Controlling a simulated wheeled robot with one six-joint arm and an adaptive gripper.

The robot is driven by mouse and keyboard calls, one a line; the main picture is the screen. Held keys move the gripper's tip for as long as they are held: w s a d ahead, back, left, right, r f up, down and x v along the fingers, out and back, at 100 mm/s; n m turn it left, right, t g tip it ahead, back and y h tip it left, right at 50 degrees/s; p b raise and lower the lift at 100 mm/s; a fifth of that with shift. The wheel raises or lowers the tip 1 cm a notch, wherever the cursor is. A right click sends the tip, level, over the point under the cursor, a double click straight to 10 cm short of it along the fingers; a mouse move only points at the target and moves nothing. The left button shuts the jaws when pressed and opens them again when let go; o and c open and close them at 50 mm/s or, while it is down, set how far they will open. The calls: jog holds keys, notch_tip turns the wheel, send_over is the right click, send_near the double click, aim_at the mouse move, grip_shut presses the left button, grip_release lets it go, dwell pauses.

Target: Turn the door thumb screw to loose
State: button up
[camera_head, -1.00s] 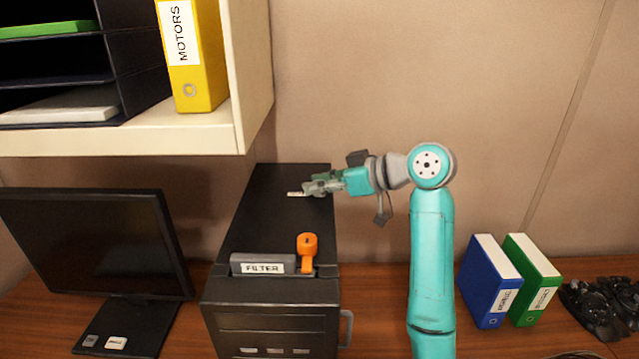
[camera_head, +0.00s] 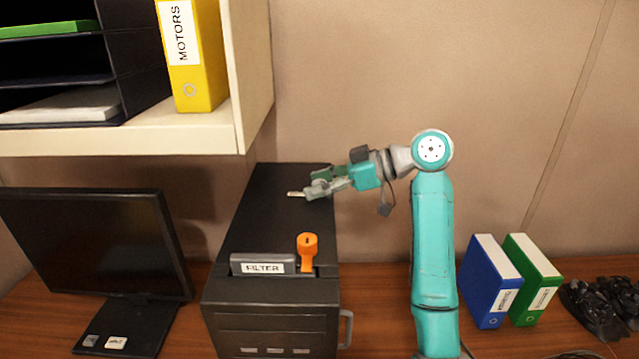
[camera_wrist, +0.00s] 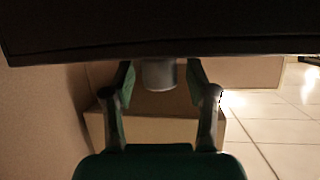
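A short grey cylindrical knob (camera_wrist: 160,76), which looks like the thumb screw, shows in the wrist view below a dark edge. My gripper (camera_wrist: 160,80) is open, with one finger on each side of the knob and a small gap showing on both sides. In the head view my gripper (camera_head: 312,190) reaches left to the rear right part of the black machine (camera_head: 270,215). The screw's turned position cannot be told.
An orange lever (camera_head: 307,252) and a grey FILTER part (camera_head: 264,264) sit at the machine's front top. A monitor (camera_head: 85,240) stands left, under a shelf (camera_head: 130,140). Blue (camera_head: 488,282) and green (camera_head: 532,280) binders stand right. The wall is close behind.

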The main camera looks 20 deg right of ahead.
jog(key=v, duration=1.2)
jog(key=shift+f, duration=0.1)
jog(key=shift+s, duration=0.1)
